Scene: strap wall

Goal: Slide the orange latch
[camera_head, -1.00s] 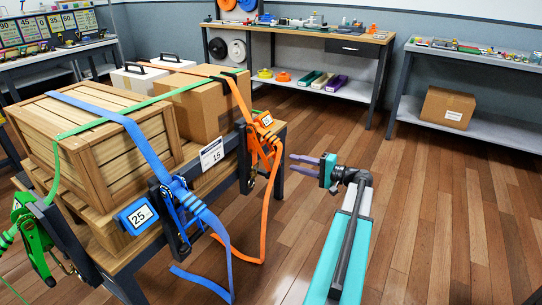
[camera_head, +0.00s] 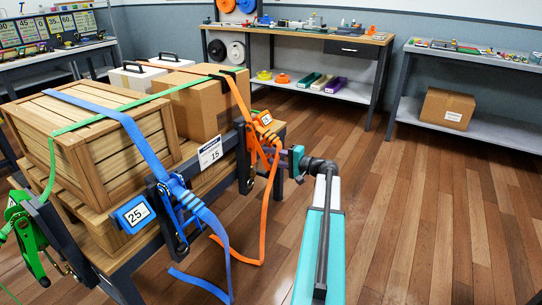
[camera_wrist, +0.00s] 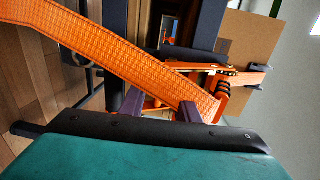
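The orange latch (camera_head: 260,137), a ratchet buckle with an orange handle, is mounted on the near edge of the cargo table, with an orange strap (camera_head: 271,200) hanging below it. My gripper (camera_head: 283,157) is at the latch's right side, partly hidden behind the strap and latch in the head view. In the wrist view the purple fingers (camera_wrist: 158,108) stand apart, with orange latch parts (camera_wrist: 222,95) between and beyond them. The strap crosses in front of the fingers and hides part of them. Whether they touch the latch is unclear.
A blue ratchet (camera_head: 174,205) with a "25" label is left of the orange one, and a green ratchet (camera_head: 27,235) is farther left. A wooden crate (camera_head: 95,150) and a cardboard box (camera_head: 202,105) sit on the table. The floor to the right is clear.

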